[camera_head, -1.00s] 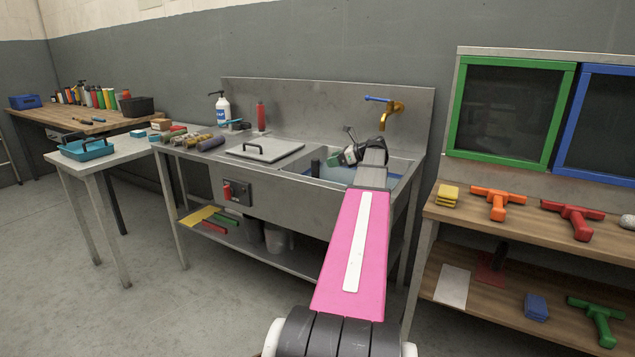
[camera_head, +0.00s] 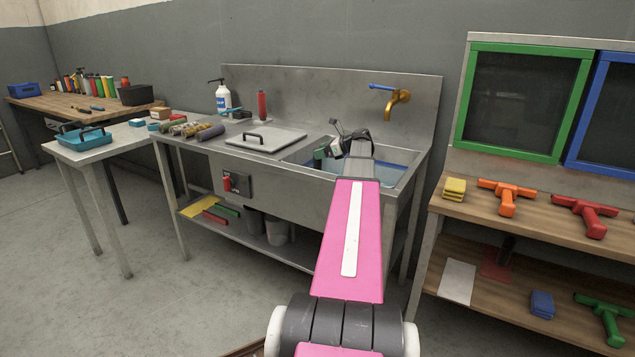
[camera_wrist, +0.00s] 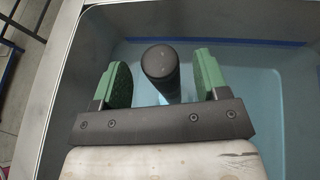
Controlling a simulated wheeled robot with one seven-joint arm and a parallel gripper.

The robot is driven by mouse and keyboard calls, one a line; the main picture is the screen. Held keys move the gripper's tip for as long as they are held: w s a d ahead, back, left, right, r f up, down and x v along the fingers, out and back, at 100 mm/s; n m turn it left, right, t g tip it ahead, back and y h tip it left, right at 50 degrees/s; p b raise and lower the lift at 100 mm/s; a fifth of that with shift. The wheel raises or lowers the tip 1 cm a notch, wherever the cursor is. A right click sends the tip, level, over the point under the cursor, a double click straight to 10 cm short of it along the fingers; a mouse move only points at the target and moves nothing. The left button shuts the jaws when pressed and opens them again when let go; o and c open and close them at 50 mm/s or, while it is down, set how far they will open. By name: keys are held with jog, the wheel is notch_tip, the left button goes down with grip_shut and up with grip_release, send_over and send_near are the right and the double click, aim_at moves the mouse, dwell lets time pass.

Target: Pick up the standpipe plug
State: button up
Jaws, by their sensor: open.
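The standpipe plug (camera_wrist: 160,64) is a dark upright cylinder with a rounded top, standing in the sink basin (camera_head: 404,166) with blue water. In the wrist view it stands between the two green finger pads of my gripper (camera_wrist: 163,82). The pads are spread, with a visible gap to the plug on each side. In the head view my gripper (camera_head: 328,152) is over the basin's left part, and I cannot make out the plug there. The plug's lower end is not clear in the wrist view.
A grey lid (camera_head: 266,139) with a black handle lies left of the basin. A brass tap (camera_head: 398,102) with a blue lever sticks out from the backsplash behind. The basin's steel rim (camera_wrist: 55,92) runs along the left of the wrist view. Open water lies right of the plug.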

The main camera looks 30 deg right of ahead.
jog(key=x, duration=0.3)
jog(key=shift+w+a+f, duration=0.1)
jog(key=shift+w+a, duration=0.05)
jog(key=shift+w, duration=0.1)
jog(key=shift+c, duration=0.3)
grip_shut()
